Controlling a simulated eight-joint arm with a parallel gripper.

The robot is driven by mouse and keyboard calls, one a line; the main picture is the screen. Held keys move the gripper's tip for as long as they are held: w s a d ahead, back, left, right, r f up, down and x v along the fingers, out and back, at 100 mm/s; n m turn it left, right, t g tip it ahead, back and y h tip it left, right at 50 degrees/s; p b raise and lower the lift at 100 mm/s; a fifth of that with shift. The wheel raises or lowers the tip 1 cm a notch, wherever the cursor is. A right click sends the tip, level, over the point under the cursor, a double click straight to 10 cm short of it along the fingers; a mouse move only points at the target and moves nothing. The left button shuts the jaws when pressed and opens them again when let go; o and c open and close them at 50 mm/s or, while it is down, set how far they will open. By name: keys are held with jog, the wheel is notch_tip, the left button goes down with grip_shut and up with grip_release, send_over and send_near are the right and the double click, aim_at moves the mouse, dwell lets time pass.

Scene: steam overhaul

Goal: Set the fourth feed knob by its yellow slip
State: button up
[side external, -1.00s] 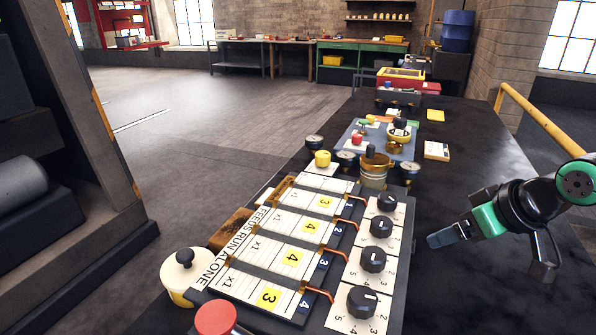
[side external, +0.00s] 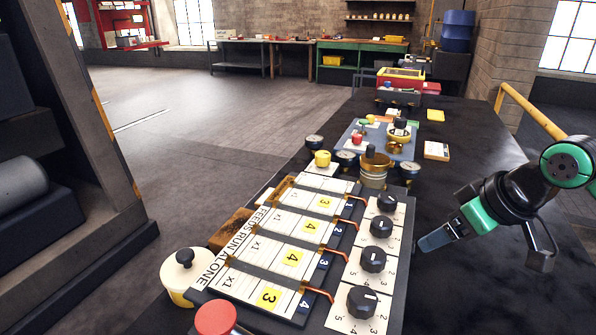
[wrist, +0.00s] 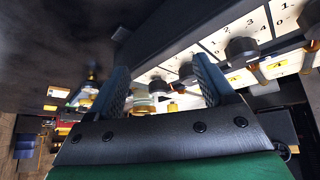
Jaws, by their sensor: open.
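The feed panel (side external: 399,275) carries a column of black knobs on white dial plates. The fourth feed knob (side external: 362,301) is nearest the camera, in the row with the blue 4 tag (side external: 304,303). That row's yellow slip (side external: 269,297) reads 3. The knob has a pale pointer mark; its exact setting is too small to tell. My gripper (side external: 424,244) is just right of the panel, apart from the knobs, roughly level with the second and third. In the wrist view my gripper (wrist: 162,82) is open and empty, with some knobs (wrist: 240,50) beyond and right of its fingers.
Other rows have yellow slips (side external: 291,257) and copper pipes (side external: 320,292) leading to the dials. A brass pot (side external: 373,178) and gauges stand beyond the panel. A red button (side external: 216,318) and a cream pot (side external: 184,275) are at left.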

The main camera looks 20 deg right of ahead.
aim_at(362, 296)
jog(key=a+n+g, duration=0.1)
jog(key=a, duration=0.1)
jog(key=a+r+n+g, duration=0.1)
jog(key=a+n, duration=0.3)
jog(key=shift+w+a+r+g+y, duration=0.15)
jog(key=shift+a+r+g+y, duration=0.05)
jog(key=shift+r+g+y, duration=0.2)
jog(key=a+n+g, duration=0.1)
jog(key=a+n, duration=0.1)
jog(key=s+a+r+n+g, duration=0.1)
jog(key=a+n, duration=0.1)
jog(key=a, duration=0.1)
jog(key=s+a+n+g+h, duration=0.1)
jog(key=a+n, duration=0.1)
jog(key=a, duration=0.1)
jog(key=shift+r, duration=0.2)
jog(key=shift+a+f+n, duration=0.1)
jog(key=shift+f+n, duration=0.05)
jog(key=shift+n, duration=0.15)
jog(key=shift+f, duration=2.6)
grip_shut()
